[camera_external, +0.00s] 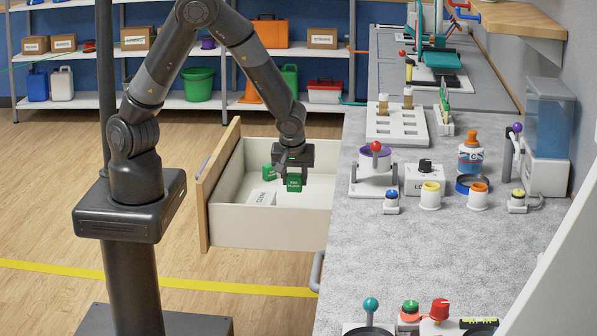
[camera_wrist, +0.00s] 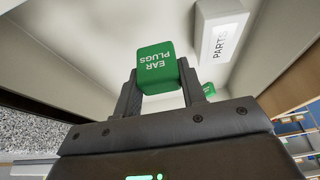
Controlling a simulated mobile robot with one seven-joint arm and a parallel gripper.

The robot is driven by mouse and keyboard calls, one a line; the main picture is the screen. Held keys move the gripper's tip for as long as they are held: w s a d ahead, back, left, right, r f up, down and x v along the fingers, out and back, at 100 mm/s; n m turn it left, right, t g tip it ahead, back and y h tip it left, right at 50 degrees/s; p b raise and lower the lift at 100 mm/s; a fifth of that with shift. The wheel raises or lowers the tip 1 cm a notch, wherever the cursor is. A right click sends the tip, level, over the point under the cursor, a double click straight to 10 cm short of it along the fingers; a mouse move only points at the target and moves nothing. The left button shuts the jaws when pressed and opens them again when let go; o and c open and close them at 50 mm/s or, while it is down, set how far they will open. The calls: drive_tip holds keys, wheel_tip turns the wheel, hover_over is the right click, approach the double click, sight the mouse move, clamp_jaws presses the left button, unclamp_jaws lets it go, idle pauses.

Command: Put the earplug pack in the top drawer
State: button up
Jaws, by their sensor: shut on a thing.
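The earplug pack (camera_wrist: 157,68) is a small green block with white "EAR PLUGS" lettering. My gripper (camera_wrist: 158,82) is shut on it, one finger on each side. In the external view the pack (camera_external: 293,184) hangs below my gripper (camera_external: 293,168), inside the outline of the open drawer (camera_external: 265,225). I cannot tell whether the pack touches the drawer floor. The drawer is pulled out from the left side of the bench, with a wooden front and pale walls.
A second green item (camera_external: 269,172) is in the drawer beside the held pack. A white labelled box (camera_external: 261,199) lies near the drawer's front wall; the wrist view shows a box marked "PARTS" (camera_wrist: 219,35). The grey bench top (camera_external: 400,260) is to the right.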

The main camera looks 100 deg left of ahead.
wheel_tip(320, 180, down, 12)
drive_tip(key=shift+f, duration=0.1)
idle(0.6)
drive_tip(key=shift+f, duration=0.1)
drive_tip(key=o, duration=0.9)
drive_tip(key=shift+o, duration=0.2)
